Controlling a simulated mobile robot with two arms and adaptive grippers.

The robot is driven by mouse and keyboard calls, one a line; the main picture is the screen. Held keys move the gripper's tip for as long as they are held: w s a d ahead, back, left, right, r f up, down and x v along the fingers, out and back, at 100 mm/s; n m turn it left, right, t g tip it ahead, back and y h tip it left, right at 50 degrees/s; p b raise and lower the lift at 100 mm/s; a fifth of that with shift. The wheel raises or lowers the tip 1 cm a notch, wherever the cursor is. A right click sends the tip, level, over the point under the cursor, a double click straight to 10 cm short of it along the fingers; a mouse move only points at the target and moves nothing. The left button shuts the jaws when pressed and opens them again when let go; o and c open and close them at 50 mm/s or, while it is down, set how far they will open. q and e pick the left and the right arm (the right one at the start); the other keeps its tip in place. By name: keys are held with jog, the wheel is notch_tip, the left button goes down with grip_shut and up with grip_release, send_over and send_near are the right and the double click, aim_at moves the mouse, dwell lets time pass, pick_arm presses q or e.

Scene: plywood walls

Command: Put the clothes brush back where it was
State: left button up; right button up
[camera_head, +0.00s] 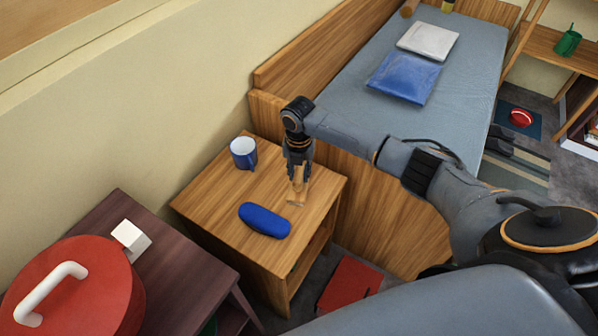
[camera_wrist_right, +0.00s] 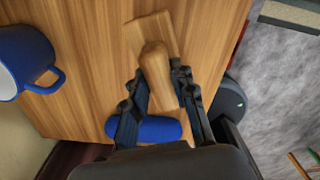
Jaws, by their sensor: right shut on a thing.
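The wooden clothes brush (camera_head: 297,197) is at the right part of the small wooden bedside table (camera_head: 222,198). My right gripper (camera_head: 299,180) points down over the table and is shut on the brush. In the right wrist view the brush (camera_wrist_right: 151,32) shows its pale flat part and rounded handle between the fingers of my right gripper (camera_wrist_right: 158,76). Its underside is hidden, so I cannot tell whether it touches the tabletop. My left gripper is not in view.
A blue case (camera_head: 265,220) lies in front of the brush, and a blue mug (camera_head: 243,153) stands at the back left. The bed (camera_head: 390,48) adjoins the table. A dark table (camera_head: 185,255) with a red lidded pot (camera_head: 85,295) stands left. A red item (camera_head: 350,282) lies below.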

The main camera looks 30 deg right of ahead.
aim_at(299, 172)
jog(key=o, duration=1)
jog(key=shift+r, duration=0.2)
notch_tip(299, 172, up, 12)
jog(key=shift+p, duration=0.35)
jog(key=shift+f, duration=0.1)
